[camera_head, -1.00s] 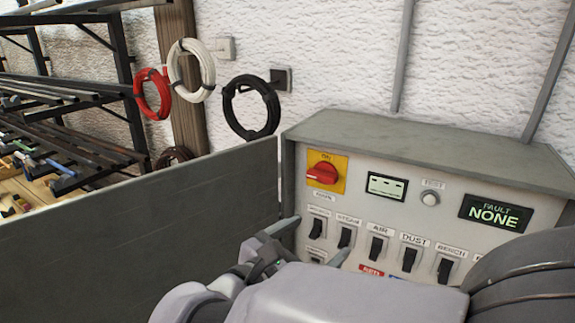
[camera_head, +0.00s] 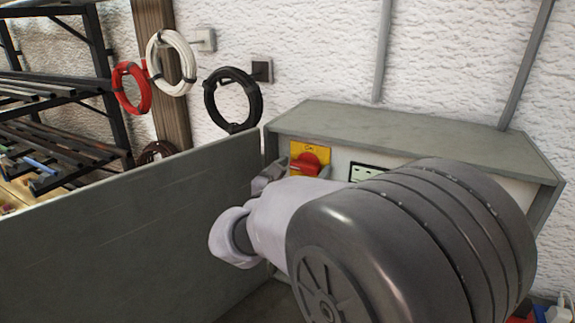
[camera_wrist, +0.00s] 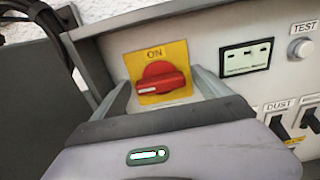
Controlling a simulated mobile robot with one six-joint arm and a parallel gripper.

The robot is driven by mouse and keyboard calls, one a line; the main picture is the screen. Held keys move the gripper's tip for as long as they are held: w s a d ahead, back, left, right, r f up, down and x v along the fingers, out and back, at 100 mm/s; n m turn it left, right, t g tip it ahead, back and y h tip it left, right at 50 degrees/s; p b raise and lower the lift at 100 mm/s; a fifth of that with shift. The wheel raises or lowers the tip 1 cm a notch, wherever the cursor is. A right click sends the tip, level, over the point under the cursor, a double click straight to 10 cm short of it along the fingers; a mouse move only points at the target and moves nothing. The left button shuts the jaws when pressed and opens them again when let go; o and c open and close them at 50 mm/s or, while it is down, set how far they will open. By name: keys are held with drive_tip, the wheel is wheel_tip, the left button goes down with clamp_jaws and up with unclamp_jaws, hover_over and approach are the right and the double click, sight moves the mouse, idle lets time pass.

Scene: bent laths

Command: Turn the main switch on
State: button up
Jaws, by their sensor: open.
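The main switch is a red rotary knob (camera_wrist: 160,84) on a yellow plate (camera_wrist: 178,52) marked ON. In the wrist view its handle lies roughly level across the picture. It also shows in the head view (camera_head: 308,163), partly covered by my arm. My gripper (camera_wrist: 162,90) is open and empty, with one finger on each side of the knob in the wrist view. I cannot tell whether either finger touches the knob. In the head view my arm hides most of the gripper.
The grey control box (camera_head: 420,130) has a small display (camera_wrist: 245,57), a TEST button (camera_wrist: 301,48) and black toggle switches (camera_wrist: 278,127) right of the knob. A grey panel (camera_head: 120,230) stands to the left. Cable coils (camera_head: 232,100) hang on the wall behind.

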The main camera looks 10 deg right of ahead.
drive_tip(key=c, duration=1.4)
drive_tip(key=shift+o, duration=0.2)
drive_tip(key=shift+f+b, duration=0.1)
drive_tip(key=shift+b, duration=0.3)
drive_tip(key=m+b, duration=0.1)
drive_tip(key=b, duration=0.1)
drive_tip(key=m+b, duration=0.1)
drive_tip(key=b, duration=0.1)
drive_tip(key=shift+f+m, duration=0.25)
drive_tip(key=shift+m, duration=0.15)
drive_tip(key=m+b, duration=0.6)
drive_tip(key=b, duration=0.3)
drive_tip(key=shift+d+b, duration=0.15)
drive_tip(key=shift+b, duration=0.2)
drive_tip(key=m+b, duration=0.6)
drive_tip(key=b, duration=0.1)
drive_tip(key=shift+s+f, duration=0.1)
drive_tip(key=shift+m+b, duration=1.4)
drive_tip(key=shift+m, duration=0.1)
drive_tip(key=shift+r, duration=0.2)
